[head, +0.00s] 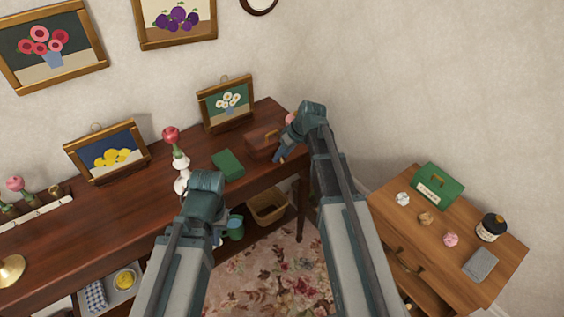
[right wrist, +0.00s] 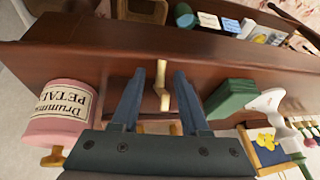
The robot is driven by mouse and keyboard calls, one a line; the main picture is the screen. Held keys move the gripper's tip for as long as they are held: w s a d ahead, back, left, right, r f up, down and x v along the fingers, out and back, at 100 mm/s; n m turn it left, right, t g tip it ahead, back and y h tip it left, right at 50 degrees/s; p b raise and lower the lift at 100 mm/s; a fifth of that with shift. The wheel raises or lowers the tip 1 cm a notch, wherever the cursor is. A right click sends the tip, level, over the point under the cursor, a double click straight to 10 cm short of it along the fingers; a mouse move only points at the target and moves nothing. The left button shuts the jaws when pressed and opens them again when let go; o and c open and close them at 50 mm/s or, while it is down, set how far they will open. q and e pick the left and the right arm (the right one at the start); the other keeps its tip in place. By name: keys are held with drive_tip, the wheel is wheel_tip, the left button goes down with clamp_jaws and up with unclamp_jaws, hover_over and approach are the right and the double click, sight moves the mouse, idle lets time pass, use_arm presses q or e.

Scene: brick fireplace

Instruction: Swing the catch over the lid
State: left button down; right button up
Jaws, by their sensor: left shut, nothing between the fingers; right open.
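A small brown lidded box (head: 262,144) stands on the dark wooden desk near its right end, and its lid looks shut. In the right wrist view a pale brass catch (right wrist: 162,83) shows against the box. My right gripper (head: 281,155) is beside the box's right side in the head view. In the right wrist view its open fingers (right wrist: 158,98) point toward the box, with the catch between them and a gap on each side. My left gripper (head: 206,184) is over the desk's front edge, shut and empty; its fingertips are mostly hidden by its arm.
A green book (head: 228,164) lies left of the box, near a white vase (head: 182,181) with a red flower. A pink tin (right wrist: 62,112) stands on the box's other side. Framed pictures (head: 226,103) stand behind. A side cabinet (head: 386,221) is at the right.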

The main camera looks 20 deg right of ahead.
drive_tip(key=shift+a+f, duration=0.1)
drive_tip(key=shift+f, duration=0.05)
drive_tip(key=shift+c, duration=0.2)
clamp_jaws()
drive_tip(key=shift+w, duration=0.1)
